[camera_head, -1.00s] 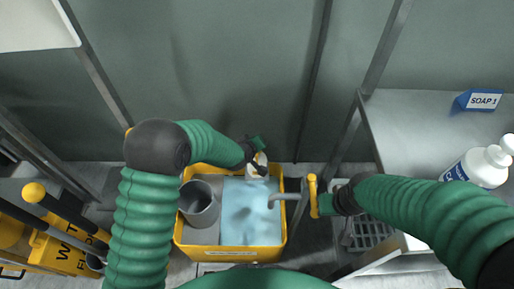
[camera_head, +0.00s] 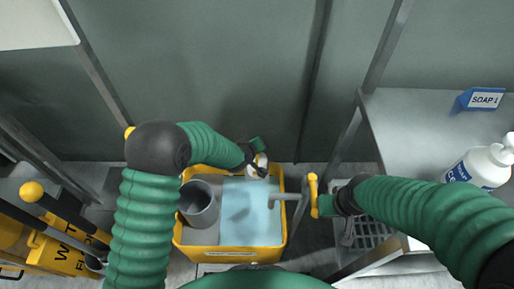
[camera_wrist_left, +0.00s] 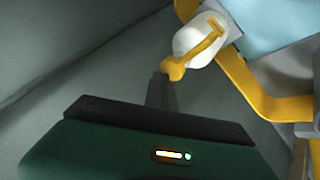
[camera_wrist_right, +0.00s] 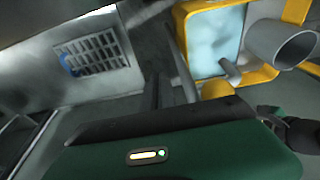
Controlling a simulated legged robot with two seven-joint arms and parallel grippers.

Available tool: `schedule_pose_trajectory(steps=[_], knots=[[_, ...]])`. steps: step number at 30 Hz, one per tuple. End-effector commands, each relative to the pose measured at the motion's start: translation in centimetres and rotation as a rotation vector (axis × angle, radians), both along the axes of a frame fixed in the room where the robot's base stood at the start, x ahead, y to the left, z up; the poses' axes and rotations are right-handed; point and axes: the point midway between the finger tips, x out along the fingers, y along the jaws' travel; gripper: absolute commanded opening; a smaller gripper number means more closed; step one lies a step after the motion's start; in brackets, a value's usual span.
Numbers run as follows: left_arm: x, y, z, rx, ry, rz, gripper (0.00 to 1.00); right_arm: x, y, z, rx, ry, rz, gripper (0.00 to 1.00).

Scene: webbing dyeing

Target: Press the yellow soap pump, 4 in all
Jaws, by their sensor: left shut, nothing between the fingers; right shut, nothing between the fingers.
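The soap pump is a white bottle (camera_wrist_left: 192,36) with a yellow pump head (camera_wrist_left: 174,69), seen in the left wrist view beside the basin's yellow rim. In the head view the white bottle (camera_head: 259,164) sits at the basin's back edge, mostly hidden by my left gripper (camera_head: 255,163). The left gripper is shut and empty, its fingertips (camera_wrist_left: 163,84) at or very near the pump head; I cannot tell whether they touch. My right gripper (camera_head: 326,203) is shut and empty, right of the basin by a yellow handle (camera_head: 313,195).
The yellow basin (camera_head: 281,240) holds pale blue liquid (camera_head: 250,222) and a grey cylinder (camera_head: 198,204), with a grey spout (camera_head: 285,197) over it. At right, a metal table (camera_head: 405,130) carries a white bottle (camera_head: 480,166) and a blue SOAP 1 sign (camera_head: 481,100).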

Motion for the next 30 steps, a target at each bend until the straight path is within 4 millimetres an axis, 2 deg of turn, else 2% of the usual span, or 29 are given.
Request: schedule_pose_trajectory(steps=[22,30], knots=[[-0.2,0.0,-0.9,0.001,0.007,-0.002,0.00,0.0,0.0,-0.5,0.000,0.000,0.000,0.00],[-0.2,0.0,0.2,0.001,0.007,-0.002,0.00,0.0,0.0,0.5,0.000,0.000,0.000,0.00]])
